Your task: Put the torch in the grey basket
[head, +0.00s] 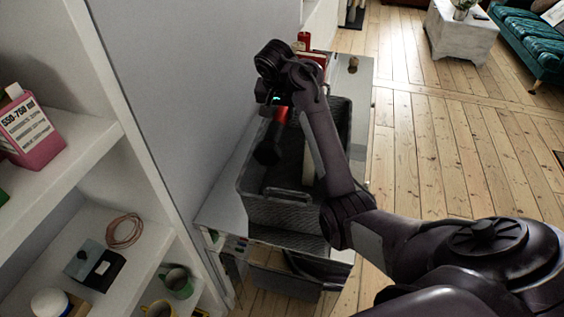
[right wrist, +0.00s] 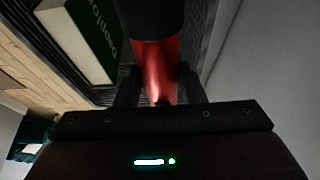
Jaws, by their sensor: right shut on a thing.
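The torch is red and black; its black head (head: 268,150) points down in the head view. My right gripper (head: 277,108) is shut on its red body, which also shows between the fingers in the right wrist view (right wrist: 160,68). The grey basket (head: 285,214) stands on a narrow table, and the torch hangs over or within its opening; I cannot tell how deep the head reaches. In the right wrist view a white and green box (right wrist: 82,38) with lettering lies by the basket's ribbed wall. My left gripper is not in view.
Shelves on the left hold a pink container (head: 32,135), a coil of cord (head: 124,230) and mugs (head: 176,281). Red items (head: 305,42) and a small brown thing (head: 353,64) stand at the table's far end. Open floorboards (head: 420,140) lie to the right.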

